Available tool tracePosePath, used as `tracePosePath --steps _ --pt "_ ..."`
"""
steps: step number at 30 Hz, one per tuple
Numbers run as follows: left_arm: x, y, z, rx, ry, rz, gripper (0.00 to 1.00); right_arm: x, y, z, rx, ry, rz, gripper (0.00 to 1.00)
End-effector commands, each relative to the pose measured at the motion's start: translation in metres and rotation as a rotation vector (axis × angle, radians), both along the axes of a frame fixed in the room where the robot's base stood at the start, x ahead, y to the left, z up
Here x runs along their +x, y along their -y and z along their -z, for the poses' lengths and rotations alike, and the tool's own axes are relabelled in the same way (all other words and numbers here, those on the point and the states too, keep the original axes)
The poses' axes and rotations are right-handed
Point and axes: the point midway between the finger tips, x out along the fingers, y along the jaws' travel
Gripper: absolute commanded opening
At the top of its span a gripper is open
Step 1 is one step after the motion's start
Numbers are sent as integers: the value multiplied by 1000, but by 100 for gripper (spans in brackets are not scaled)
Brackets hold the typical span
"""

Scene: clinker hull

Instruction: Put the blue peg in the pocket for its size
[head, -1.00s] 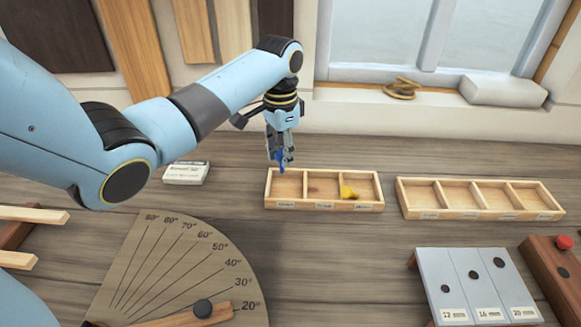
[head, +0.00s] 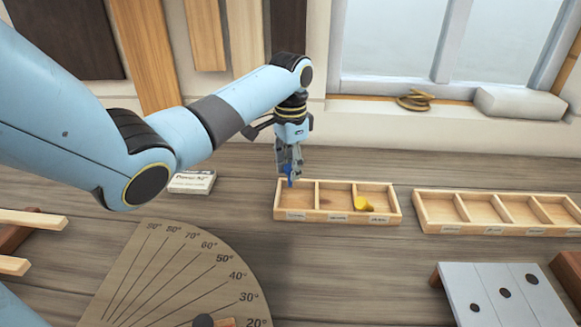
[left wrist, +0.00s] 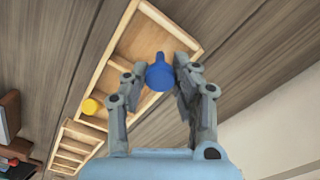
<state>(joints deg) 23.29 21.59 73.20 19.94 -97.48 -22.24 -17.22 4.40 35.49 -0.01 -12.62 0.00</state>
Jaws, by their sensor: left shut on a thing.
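The blue peg (left wrist: 159,74) is between the fingers of my left gripper (head: 289,172), which is shut on it. In the head view the peg (head: 290,181) hangs at the left pocket of a wooden tray (head: 337,217) with three pockets. In the left wrist view the peg is over the end pocket, away from the yellow peg; I cannot tell its height above the floor. The yellow peg (head: 362,203) lies in the right pocket, and it also shows in the left wrist view (left wrist: 91,106). Labels on the tray front are too small to read. My right gripper is not in view.
A second wooden tray (head: 500,230) with several pockets stands to the right. A grey board with holes (head: 503,292) is at the front right. An angle board (head: 180,275) lies at the front left. A small white box (head: 192,182) is left of the three-pocket tray.

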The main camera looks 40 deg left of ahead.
Motion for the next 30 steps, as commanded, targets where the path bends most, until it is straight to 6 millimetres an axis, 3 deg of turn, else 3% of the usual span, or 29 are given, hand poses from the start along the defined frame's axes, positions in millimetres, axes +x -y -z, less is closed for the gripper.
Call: tracePosePath --steps 8,9,15,25,30 --pt "0 0 1 1 1 0 14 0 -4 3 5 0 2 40" --pt "0 0 1 1 1 0 27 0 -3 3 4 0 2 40" --pt "0 0 1 1 1 0 53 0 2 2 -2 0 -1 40" --pt "1 0 -3 0 2 0 53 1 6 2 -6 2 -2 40" --pt "2 0 -29 1 7 0 53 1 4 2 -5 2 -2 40"
